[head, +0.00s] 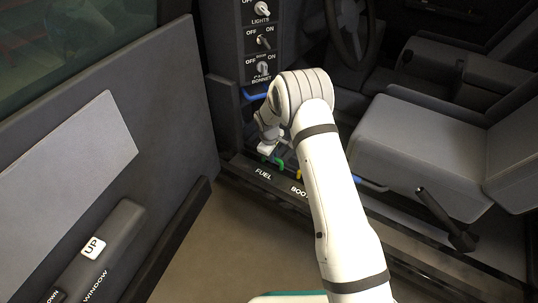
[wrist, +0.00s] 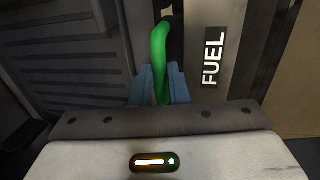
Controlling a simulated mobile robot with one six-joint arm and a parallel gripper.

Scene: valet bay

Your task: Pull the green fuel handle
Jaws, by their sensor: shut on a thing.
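The green fuel handle (wrist: 159,50) is a curved green bar at the upper middle of the wrist view, beside the FUEL label (wrist: 213,58). In the head view a small part of the green handle (head: 279,162) shows just above the FUEL lettering on the sill. My gripper (wrist: 160,88) has its two blue fingers on either side of the handle's near end and is shut on it. In the head view my gripper (head: 265,150) is low by the sill, partly hidden by my arm.
A yellow handle (head: 299,174) by the BOOT label is partly hidden behind my arm. A blue bonnet handle (head: 254,96) is above. The open door (head: 150,130) stands at left, the seat (head: 425,150) and a dark lever (head: 445,215) at right. Floor between is clear.

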